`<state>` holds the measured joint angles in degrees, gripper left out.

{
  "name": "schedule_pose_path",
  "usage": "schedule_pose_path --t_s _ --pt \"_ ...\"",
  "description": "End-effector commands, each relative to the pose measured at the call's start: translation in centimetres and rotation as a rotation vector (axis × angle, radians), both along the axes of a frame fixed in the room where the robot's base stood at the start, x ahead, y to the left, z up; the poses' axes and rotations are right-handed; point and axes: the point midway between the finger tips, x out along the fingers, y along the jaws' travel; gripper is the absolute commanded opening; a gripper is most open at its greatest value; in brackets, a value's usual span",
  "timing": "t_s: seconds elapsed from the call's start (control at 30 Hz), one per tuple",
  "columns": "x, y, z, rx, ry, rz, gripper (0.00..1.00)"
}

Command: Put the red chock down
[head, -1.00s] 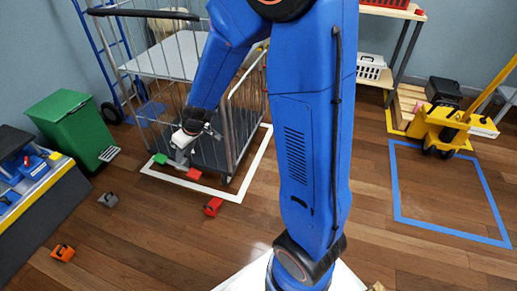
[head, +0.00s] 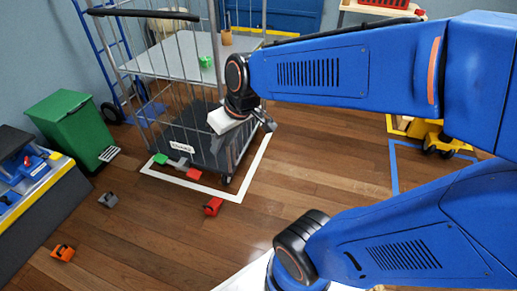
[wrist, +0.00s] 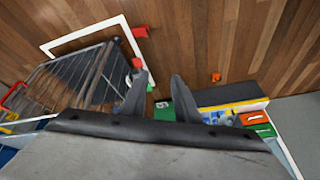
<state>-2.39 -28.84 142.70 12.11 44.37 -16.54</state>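A red chock (head: 213,206) with a dark part on it sits on the wooden floor, just outside the white floor line (head: 232,191) in front of the wire cage cart. It also shows in the wrist view (wrist: 140,32), beyond my fingertips. My gripper (head: 268,122) is in the air by the cart's right side in the head view, apart from the red chock. In the wrist view my gripper (wrist: 160,80) has its two fingers spread, with nothing held between them. A flat red piece (head: 194,174) lies at the cart's base beside a grey piece and a green piece (head: 160,159).
The wire cage cart (head: 226,150) stands inside the white outline, with a green item (head: 205,62) on its shelf. An orange chock (head: 62,253) and a grey chock (head: 108,200) lie near the workbench (head: 45,210). A green bin (head: 72,125) stands behind. Floor right of the red chock is clear.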

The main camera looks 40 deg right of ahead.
Motion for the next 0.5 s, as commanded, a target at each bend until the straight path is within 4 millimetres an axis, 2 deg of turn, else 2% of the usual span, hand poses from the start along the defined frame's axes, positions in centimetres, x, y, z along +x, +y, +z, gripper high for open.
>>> schedule_pose_path --t_s 0.1,0.3,0.5 --pt "-2.8 -1.3 1.0 -0.021 -0.007 -0.051 0.29" --pt "-7.0 -3.4 2.1 -0.055 -0.012 -0.145 0.29" --pt "-9.6 -4.7 2.4 -0.078 -0.014 -0.208 0.29"
